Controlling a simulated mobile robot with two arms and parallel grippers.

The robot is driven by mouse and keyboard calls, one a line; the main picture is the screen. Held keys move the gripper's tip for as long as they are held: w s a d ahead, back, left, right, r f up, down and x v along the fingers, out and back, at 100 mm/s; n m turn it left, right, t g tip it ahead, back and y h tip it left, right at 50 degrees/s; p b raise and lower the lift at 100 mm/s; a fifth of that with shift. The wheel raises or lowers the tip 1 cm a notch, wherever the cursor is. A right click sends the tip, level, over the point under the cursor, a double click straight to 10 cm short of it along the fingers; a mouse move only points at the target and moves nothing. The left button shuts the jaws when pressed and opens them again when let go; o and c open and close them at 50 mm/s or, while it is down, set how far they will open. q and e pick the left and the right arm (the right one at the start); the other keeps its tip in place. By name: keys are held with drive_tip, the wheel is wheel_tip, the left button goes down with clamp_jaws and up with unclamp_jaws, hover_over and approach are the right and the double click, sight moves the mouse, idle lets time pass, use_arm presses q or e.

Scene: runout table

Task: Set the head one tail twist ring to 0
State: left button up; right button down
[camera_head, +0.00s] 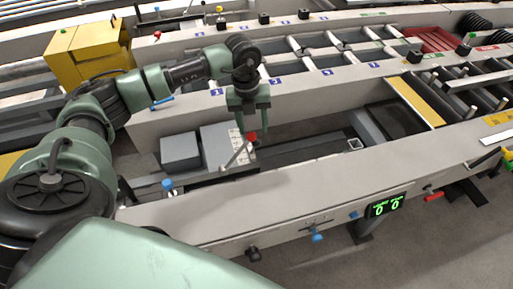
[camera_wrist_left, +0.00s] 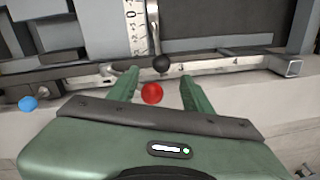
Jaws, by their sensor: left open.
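My left gripper (camera_head: 251,130) hangs over the near trough of the runout table, fingers pointing down. In the left wrist view its two fingers (camera_wrist_left: 158,90) are spread, with a red ball knob (camera_wrist_left: 152,93) showing between them; I cannot tell whether they touch it. In the head view the red knob (camera_head: 252,136) tops a thin slanted metal lever (camera_head: 238,153). A white numbered scale (camera_head: 236,143) lies beside it, also in the left wrist view (camera_wrist_left: 137,28). A black knob (camera_wrist_left: 161,63) is just beyond the red one. I cannot pick out the tail twist ring for certain. My right gripper is out of view.
The grey front beam (camera_head: 300,190) carries blue knobs (camera_head: 317,236), a black knob (camera_head: 253,253) and a green display (camera_head: 385,205) reading 0 0. Grey boxes (camera_head: 180,152) stand left of the gripper. Another blue knob (camera_head: 168,184) is nearer my arm.

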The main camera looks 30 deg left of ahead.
sight(256, 143)
use_arm(q)
drive_tip(key=f, duration=0.2)
drive_tip(key=f+p, duration=0.1)
drive_tip(key=f, duration=0.4)
drive_tip(key=shift+w+d, duration=0.25)
drive_tip(key=shift+d, duration=0.1)
drive_tip(key=shift+w+f+p, duration=0.1)
drive_tip(key=shift+f+p, duration=0.2)
drive_tip(key=shift+f, duration=0.2)
clamp_jaws()
drive_tip(key=shift+d+f, duration=0.1)
idle(0.5)
